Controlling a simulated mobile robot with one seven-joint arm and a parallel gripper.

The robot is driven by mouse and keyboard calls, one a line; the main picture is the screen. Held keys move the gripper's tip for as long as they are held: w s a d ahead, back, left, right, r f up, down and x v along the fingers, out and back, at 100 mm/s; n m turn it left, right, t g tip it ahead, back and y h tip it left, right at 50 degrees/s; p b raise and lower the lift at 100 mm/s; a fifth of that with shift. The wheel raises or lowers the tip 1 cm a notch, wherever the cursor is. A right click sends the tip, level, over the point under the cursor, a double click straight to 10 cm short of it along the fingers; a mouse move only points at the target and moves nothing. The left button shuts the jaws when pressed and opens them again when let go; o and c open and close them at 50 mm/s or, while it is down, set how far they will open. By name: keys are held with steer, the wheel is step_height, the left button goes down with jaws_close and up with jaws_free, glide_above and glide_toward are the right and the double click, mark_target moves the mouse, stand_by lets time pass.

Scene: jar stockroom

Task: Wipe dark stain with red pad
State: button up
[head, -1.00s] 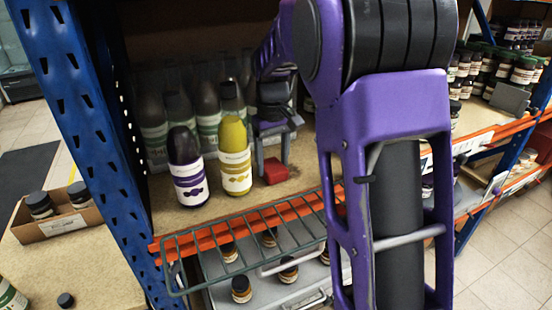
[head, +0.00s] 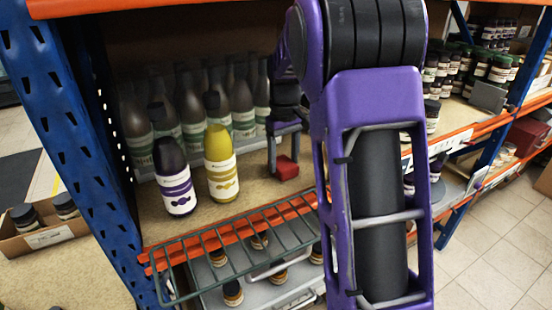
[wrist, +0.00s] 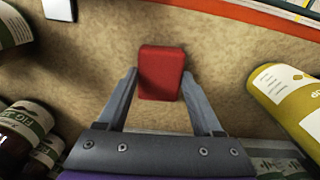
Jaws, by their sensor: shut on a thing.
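My gripper (head: 287,150) reaches down onto the tan shelf board, right of two bottles. It is shut on the red pad (head: 287,168), a small red block at or just above the board. The pad also shows between the fingers in the wrist view (wrist: 162,73). I cannot clearly make out a dark stain in either view; the board beneath the pad and gripper is hidden.
A dark bottle (head: 174,178) and a yellow bottle (head: 221,165) stand upright left of my gripper. Several brownish bottles (head: 190,118) stand behind. An orange beam (head: 240,227) and green wire rack (head: 210,262) edge the shelf front. A blue post (head: 75,150) stands left.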

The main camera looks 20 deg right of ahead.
steer(key=shift+d+r, duration=0.1)
steer(key=shift+d, duration=0.15)
steer(key=shift+s+a+f, duration=0.1)
steer(key=shift+s+a, duration=0.15)
steer(key=shift+a, duration=1)
steer(key=shift+s+a+f, duration=0.1)
steer(key=shift+s+a, duration=0.15)
steer(key=shift+a, duration=0.95)
steer(key=shift+s+a+f, duration=0.1)
steer(key=shift+s+a, duration=0.15)
steer(key=shift+a, duration=1)
steer(key=shift+p, duration=0.3)
step_height(320, 180, up, 6)
steer(key=shift+p, duration=0.3)
steer(key=shift+d+r, duration=0.1)
